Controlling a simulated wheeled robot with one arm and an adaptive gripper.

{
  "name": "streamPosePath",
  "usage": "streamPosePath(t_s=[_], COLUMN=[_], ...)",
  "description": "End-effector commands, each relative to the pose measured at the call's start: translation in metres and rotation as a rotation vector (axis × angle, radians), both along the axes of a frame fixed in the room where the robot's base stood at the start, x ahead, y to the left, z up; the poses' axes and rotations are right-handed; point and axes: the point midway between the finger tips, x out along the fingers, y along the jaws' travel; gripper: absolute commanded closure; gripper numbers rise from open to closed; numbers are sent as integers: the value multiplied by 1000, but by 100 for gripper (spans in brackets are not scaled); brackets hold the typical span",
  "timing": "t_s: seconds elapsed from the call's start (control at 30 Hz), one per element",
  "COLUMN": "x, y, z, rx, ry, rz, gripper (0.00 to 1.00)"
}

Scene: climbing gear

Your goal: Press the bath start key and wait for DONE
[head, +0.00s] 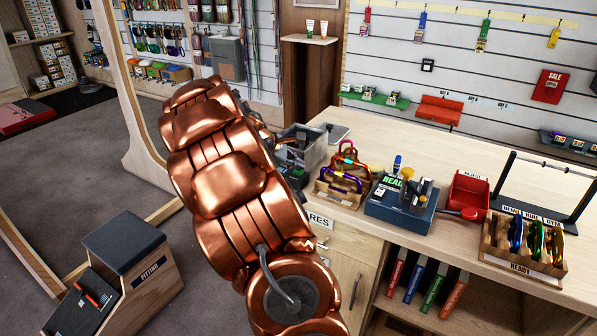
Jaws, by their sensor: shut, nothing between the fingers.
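The bath unit (401,208) is a blue box on the wooden counter, right of centre in the head view. Its lit panel (393,181) shows green letters, of which I can read "READ"; the rest is covered or too small. I cannot make out the start key for certain. My copper arm fills the left centre and bends away toward the counter. My gripper (296,150) shows only as a small dark part beyond the arm, by the grey bin, left of the bath unit and apart from it. It is shut and empty.
A grey bin (315,151) and a wooden tray (338,193) with coloured carabiners stand left of the bath unit. Right of it are a red bin (469,190), a dark stand (565,212) and a READY rack (522,262). The counter behind is mostly clear.

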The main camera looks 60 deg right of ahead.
Motion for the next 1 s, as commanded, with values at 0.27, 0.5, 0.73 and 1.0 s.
streamPosePath(t_s=[0.27,0.5,0.73,1.0], x=[0,0,0,0], y=[0,0,0,0], z=[0,-2,-4,-7], rx=[0,-1,-1,-1], ry=[-1,0,0,0], rz=[1,1,1,1], gripper=[100,100,100,100])
